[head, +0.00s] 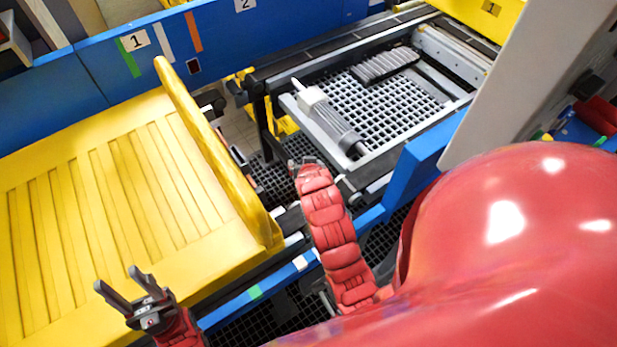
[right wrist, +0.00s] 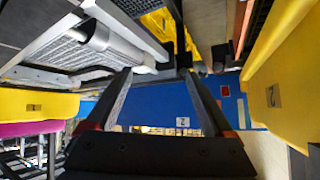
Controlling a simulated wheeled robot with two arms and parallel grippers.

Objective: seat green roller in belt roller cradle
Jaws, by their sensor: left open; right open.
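I see no roller that is clearly green. A grey roller (head: 332,122) with a pale collar and a thin white end lies at the left side of a frame with a mesh floor (head: 408,105). A similar pale cylinder (right wrist: 98,36) shows at upper left in the right wrist view. I cannot tell which part is the cradle. My left gripper (head: 122,282) is open and empty over the front of the yellow tray, away from the roller. My right gripper (right wrist: 158,80) is open, with nothing between its fingers. In the head view its fingers are not clear, at the end of my red arm.
A large yellow slatted tray (head: 262,228) with a raised right edge fills the left. A blue wall (head: 75,75) with number labels runs behind. A dark ribbed block (head: 385,66) lies on the mesh. A blue rail (head: 425,160) edges the frame near my right arm.

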